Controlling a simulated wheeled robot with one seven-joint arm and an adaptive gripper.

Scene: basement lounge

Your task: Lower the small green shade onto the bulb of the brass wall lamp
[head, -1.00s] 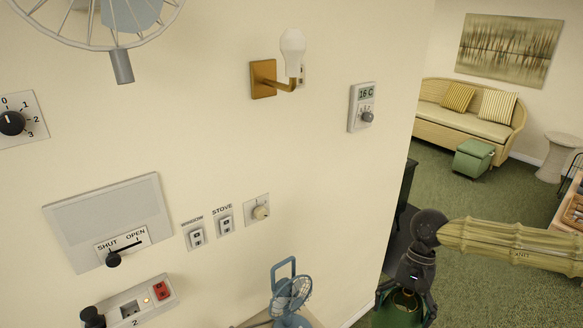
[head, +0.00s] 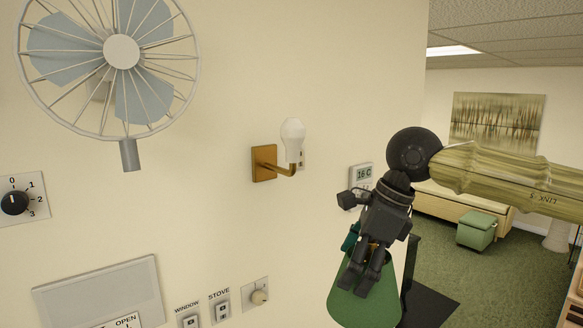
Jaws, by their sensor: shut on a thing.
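The brass wall lamp (head: 265,163) is fixed to the cream wall near the middle of the head view. Its white bulb (head: 292,140) stands upright on the end of the arm and is bare. The small green shade (head: 362,303) hangs below my gripper (head: 364,282), to the right of the lamp and lower than it. My gripper points down and is shut on the top of the shade. The fingers hide part of the shade's top. The shade is apart from the bulb and seems nearer to the camera than the wall.
A thermostat (head: 361,177) sits on the wall right of the lamp, partly behind my gripper. A caged fan (head: 122,60) juts out at upper left. The wall between fan and lamp is bare.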

